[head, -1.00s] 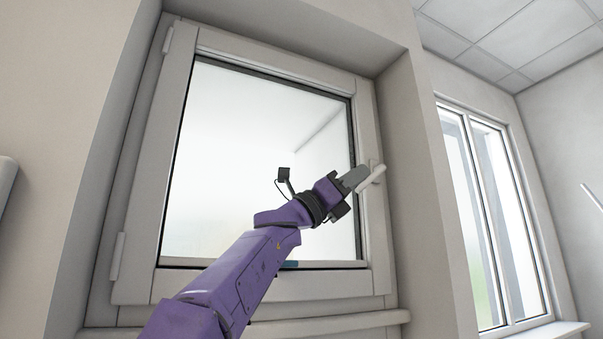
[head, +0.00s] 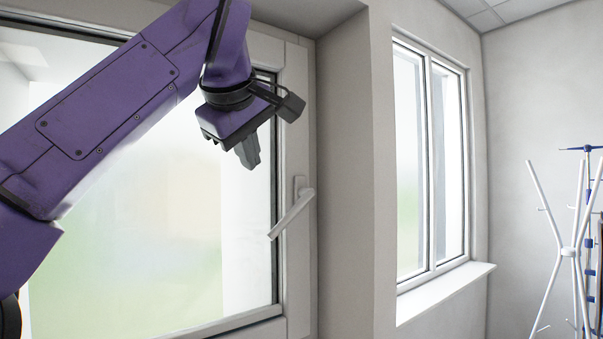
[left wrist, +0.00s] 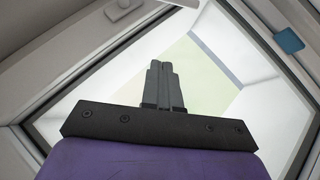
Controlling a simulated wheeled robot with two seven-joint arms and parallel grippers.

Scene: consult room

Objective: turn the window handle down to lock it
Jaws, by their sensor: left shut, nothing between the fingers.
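The white window handle (head: 292,213) sits on the right side of the window's frame in the head view. Its lever slants from the base down to the left, partly over the glass. In the left wrist view the handle (left wrist: 122,8) shows at the top left edge, cut off. My left gripper (head: 249,155) is shut and empty, fingers pointing down, in front of the glass above and left of the handle. It is apart from the handle. The shut fingers also show in the left wrist view (left wrist: 163,75). My right gripper is not in view.
The window frame (head: 297,120) stands in a deep recess, with the wall's edge to its right. A second window (head: 430,160) with a white sill (head: 440,290) is further right. A white coat stand (head: 568,252) stands at the far right. A blue piece (left wrist: 288,40) shows on the window's edge.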

